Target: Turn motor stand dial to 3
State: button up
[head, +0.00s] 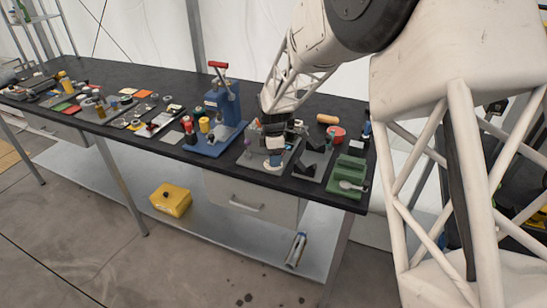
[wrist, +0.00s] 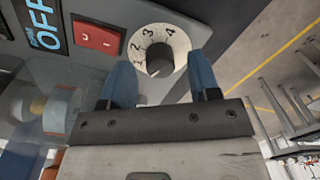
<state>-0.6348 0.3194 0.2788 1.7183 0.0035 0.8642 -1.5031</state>
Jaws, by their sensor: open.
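The motor stand dial (wrist: 177,38) is in the upper middle of the wrist view, a pale numbered disc with a grey knob (wrist: 159,58) at its centre. The numbers 1 to 4 run around its upper side, with 3 near the top. I cannot clearly tell which number the knob points to. My gripper (wrist: 160,64) is open, with one blue finger on each side of the knob; contact cannot be made out. In the head view my gripper (head: 273,143) is over the front of the bench, hiding much of the motor stand and the dial.
A red switch (wrist: 95,38) and a blue OFF label (wrist: 42,24) are left of the dial. On the black bench (head: 110,72), a blue press (head: 222,105) stands left of my gripper and a green tray (head: 347,172) right of it. A yellow box (head: 171,200) is on the lower shelf.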

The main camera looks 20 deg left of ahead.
jog(key=shift+w+r, duration=0.15)
jog(key=shift+r, duration=3.4)
jog(key=shift+c, duration=0.3)
jog(key=shift+c, duration=1.1)
jog(key=shift+s+d+f+t, duration=0.15)
jog(key=shift+s+f+t, duration=0.05)
jog(key=shift+s+t, duration=0.2)
jog(key=shift+w+f, duration=0.15)
jog(key=shift+f, duration=3.8)
